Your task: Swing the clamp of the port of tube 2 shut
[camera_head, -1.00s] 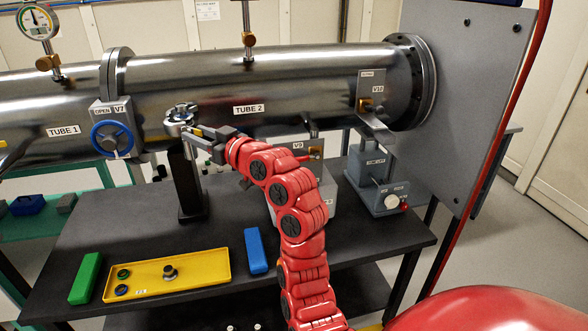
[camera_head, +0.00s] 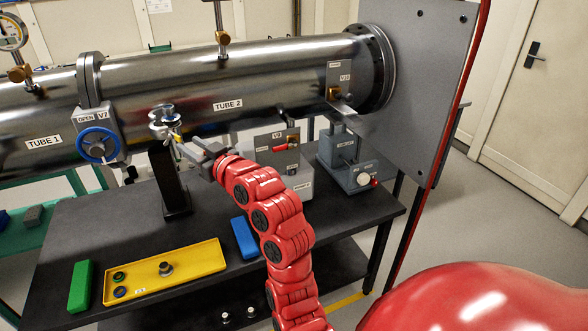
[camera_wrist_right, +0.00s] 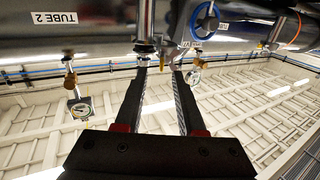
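Tube 2 (camera_head: 228,90) is the long steel tube across the back. Its port (camera_head: 163,112) is a small silver flange fitting at the tube's front, above a black post. Silver clamp parts show around it, but whether the clamp is swung open or shut is too small to tell. My right gripper (camera_head: 188,148) reaches up to the lower right side of this fitting. In the right wrist view its two fingers (camera_wrist_right: 160,72) are apart, with their tips close to the silver fitting (camera_wrist_right: 146,46). Contact cannot be told. My left gripper is not in view.
A blue-wheeled valve V7 (camera_head: 97,145) is left of the port. The black post (camera_head: 171,180) stands below it. The black bench (camera_head: 110,225) holds a yellow tray (camera_head: 195,268), a green block (camera_head: 80,286) and a blue block (camera_head: 244,238). Boxes V9 (camera_head: 280,150) and a grey stand (camera_head: 345,165) are right.

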